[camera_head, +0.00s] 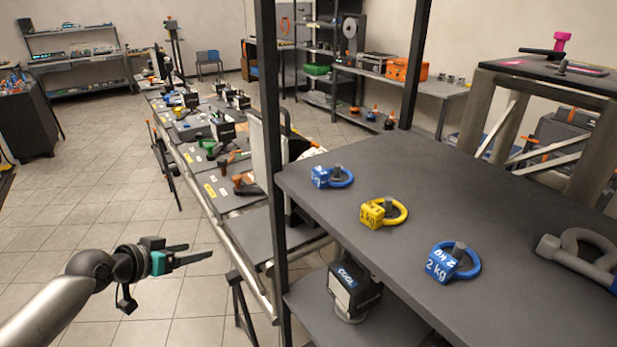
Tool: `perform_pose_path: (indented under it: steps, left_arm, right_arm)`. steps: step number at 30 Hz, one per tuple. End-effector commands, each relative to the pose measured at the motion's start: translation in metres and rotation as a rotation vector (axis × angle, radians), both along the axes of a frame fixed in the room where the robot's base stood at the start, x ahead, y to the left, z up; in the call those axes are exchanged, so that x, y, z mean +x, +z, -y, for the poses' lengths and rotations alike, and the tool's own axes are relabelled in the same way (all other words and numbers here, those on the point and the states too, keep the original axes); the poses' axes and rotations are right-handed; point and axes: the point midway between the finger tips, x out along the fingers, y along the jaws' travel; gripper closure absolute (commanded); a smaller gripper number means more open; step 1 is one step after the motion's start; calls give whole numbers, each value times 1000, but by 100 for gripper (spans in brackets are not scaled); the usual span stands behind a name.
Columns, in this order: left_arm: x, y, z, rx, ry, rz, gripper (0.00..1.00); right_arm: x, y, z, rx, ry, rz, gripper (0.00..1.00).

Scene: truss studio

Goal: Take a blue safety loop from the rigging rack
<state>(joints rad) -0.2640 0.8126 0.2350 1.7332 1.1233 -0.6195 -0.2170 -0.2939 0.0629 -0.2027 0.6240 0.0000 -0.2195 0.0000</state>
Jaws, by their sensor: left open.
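The rigging rack (400,176) has dark shelves and black posts and stands at the right. On its upper shelf lie a blue safety loop (331,177) at the far left corner and a second blue loop marked 2 kg (453,262) nearer the front. A yellow loop (383,212) lies between them. My left gripper (187,256) is open and empty, in the air to the left of the rack, well apart from the loops. Its fingers point right, toward the rack's post. My right gripper is not in view.
A grey metal shackle (578,254) lies at the shelf's right side. A black box (354,291) sits on the lower shelf. A rack post (272,130) stands between my left gripper and the loops. A long tool table (215,170) runs back beyond; tiled floor (110,205) at left is free.

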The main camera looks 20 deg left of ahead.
Motion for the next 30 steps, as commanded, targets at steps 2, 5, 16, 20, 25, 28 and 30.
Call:
perform_pose_path:
  steps: [2,5,16,20,25,28,30]
  left_arm:
    - [11,85,30,0,-124,82,28]
    - [8,162,74,1,-282,151,28]
    - [-34,265,169,27,-614,215,28]
    - [-31,264,174,24,-620,216,28]
    - [-22,260,181,26,-618,217,28]
    - [-17,257,185,26,-616,216,28]
    - [-13,255,187,23,-614,217,28]
  right_arm:
    - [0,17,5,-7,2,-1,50]
    - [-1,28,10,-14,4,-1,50]
    - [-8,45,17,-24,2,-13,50]
    - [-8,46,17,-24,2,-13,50]
    - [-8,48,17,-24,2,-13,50]
    - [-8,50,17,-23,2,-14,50]
    - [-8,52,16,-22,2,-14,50]
